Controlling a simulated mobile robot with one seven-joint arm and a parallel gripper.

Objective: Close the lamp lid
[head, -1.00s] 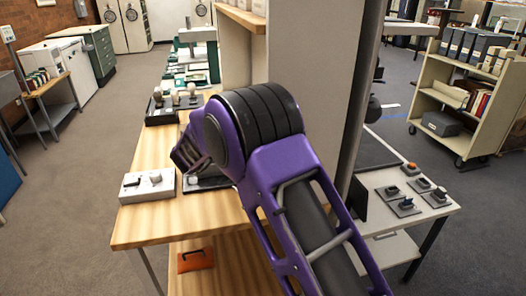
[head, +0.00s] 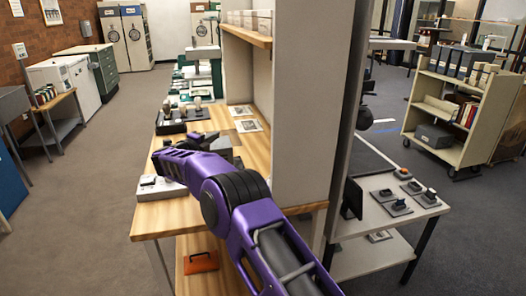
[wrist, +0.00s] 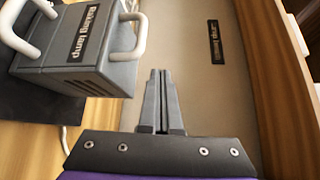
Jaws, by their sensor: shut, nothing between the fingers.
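In the wrist view, a dark grey box with a "raking lamp" label (wrist: 80,45) and white tubular handles sits at the upper left. A second "raking lamp" label (wrist: 214,42) is on a beige panel (wrist: 190,85) to the right. My gripper (wrist: 161,72) is shut and empty, its fingers pointing over the beige panel, to the right of the box. I cannot tell whether the fingertips touch anything, nor which part is the lid or how it stands. In the head view, a dark grey shape (head: 217,143) on the bench shows behind my arm; my fingers are hidden there.
The wooden bench (head: 165,222) holds a white control box (head: 160,188) at its near left. A tall beige panel (head: 318,90) stands to the right of my arm. A side table (head: 375,220) with several small devices is beyond it. Floor at left is clear.

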